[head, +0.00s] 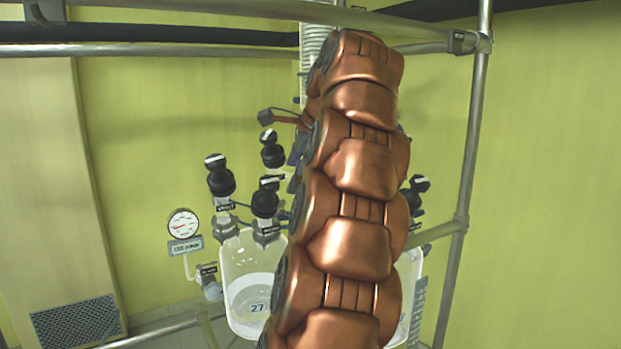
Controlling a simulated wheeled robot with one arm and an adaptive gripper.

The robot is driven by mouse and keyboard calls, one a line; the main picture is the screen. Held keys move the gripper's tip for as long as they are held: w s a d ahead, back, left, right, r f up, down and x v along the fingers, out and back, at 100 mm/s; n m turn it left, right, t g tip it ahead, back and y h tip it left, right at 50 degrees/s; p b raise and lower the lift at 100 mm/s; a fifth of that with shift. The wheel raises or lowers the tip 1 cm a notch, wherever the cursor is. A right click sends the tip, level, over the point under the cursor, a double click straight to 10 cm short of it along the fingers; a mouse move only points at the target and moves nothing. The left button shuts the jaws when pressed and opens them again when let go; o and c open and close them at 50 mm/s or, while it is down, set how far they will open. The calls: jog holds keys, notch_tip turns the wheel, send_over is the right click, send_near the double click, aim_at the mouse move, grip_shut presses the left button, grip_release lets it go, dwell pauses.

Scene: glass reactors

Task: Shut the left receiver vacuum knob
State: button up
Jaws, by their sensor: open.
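The left receiver (236,262) is a clear glass vessel with a number on its front, left of my copper arm. Several black knobs with white marks on top stand above it: a left knob (220,181), a front middle knob (265,203) and a rear knob (272,154). Small labels sit below the left and front knobs, too small to read surely, so I cannot tell which is the vacuum knob. My arm rises through the middle and hides the area behind it. I cannot make out my gripper.
A round pressure gauge (183,223) with a display (186,246) stands at left. A small labelled valve (207,274) is beside the receiver. Another knob (416,190) shows right of my arm. Metal frame bars (470,140) cross the top and right.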

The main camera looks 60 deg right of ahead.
jog(key=shift+s+a, duration=0.35)
jog(key=shift+s, duration=0.45)
jog(key=shift+s+a, duration=0.35)
jog(key=shift+s, duration=0.4)
jog(key=shift+s+a, duration=0.35)
jog(key=shift+s, duration=0.45)
jog(key=shift+w+f, duration=0.1)
jog(key=w+a+f+n+g+y, duration=0.1)
jog(key=w+a+f+n, duration=0.25)
jog(key=a, duration=0.25)
jog(key=w+a+f+n+y, duration=0.1)
jog(key=w+a+f+n, duration=0.15)
jog(key=w+a, duration=0.25)
jog(key=w+a+f+n+g+y, duration=0.1)
jog(key=a+f+n, duration=0.4)
jog(key=a, duration=0.3)
jog(key=w+a+f+n+g+y, duration=0.15)
jog(key=a+f+n, duration=0.25)
jog(key=a, duration=0.4)
jog(key=s+a+f+n+g+h, duration=0.2)
jog(key=s+a+f+n+g, duration=0.2)
jog(key=s+a+f+n, duration=1)
notch_tip(320, 180, down, 4)
jog(key=s+a, duration=0.1)
jog(key=s, duration=0.1)
jog(key=shift+s+a+f, duration=0.15)
jog(key=shift+s, duration=0.25)
